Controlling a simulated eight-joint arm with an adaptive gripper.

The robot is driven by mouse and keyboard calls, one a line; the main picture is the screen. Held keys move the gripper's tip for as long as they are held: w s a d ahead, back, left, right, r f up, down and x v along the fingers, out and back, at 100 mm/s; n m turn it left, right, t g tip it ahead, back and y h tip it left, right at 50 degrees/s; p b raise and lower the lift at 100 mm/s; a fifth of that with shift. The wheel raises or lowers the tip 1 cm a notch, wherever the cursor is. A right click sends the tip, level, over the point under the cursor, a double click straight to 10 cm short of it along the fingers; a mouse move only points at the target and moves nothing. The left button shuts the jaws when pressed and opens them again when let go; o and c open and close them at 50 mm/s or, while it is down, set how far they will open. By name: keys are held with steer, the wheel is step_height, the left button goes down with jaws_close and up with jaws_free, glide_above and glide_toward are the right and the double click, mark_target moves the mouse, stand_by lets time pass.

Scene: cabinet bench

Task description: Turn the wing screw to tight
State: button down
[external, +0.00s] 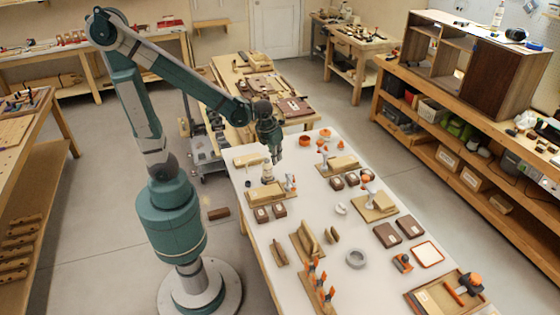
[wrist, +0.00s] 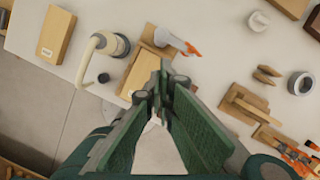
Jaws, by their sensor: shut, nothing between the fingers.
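My gripper (external: 276,157) hangs above the far left part of the white bench, pointing down. In the wrist view its green fingers (wrist: 160,88) are together and hold nothing. Below it is a wooden block fixture (external: 264,196) with a grey-white part with an orange lever (external: 290,183); this part also shows in the wrist view (wrist: 181,42), just beyond the fingertips. I cannot tell for sure which part is the wing screw. The fingers hide part of the wooden block. My gripper appears apart from these fixtures.
A cream, curved-necked object (external: 267,173) stands close to my gripper, beside a small dark knob (wrist: 103,77). Similar fixtures (external: 375,206), a grey ring (external: 356,258), an orange-rimmed tray (external: 428,254) and orange-handled tools (external: 318,279) fill the bench. Bare surface lies between them.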

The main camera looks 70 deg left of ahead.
steer(key=c, duration=2.7)
jaws_free()
steer(key=w+d+m+g+p, duration=0.1)
steer(key=w+m+p, duration=0.1)
steer(key=m, duration=0.6)
steer(key=w+d+f+m+p, duration=0.1)
steer(key=w+m+p, duration=0.1)
steer(key=m, duration=0.7)
steer(key=w+d+f+m+g+h+p, duration=0.1)
steer(key=w+d+m+p, duration=0.1)
steer(key=m, duration=0.6)
steer(key=shift+w+f+m+g+p, duration=0.1)
steer(key=shift+w+m+g+p, duration=0.35)
steer(key=shift+w, duration=0.55)
steer(key=shift+f, duration=0.2)
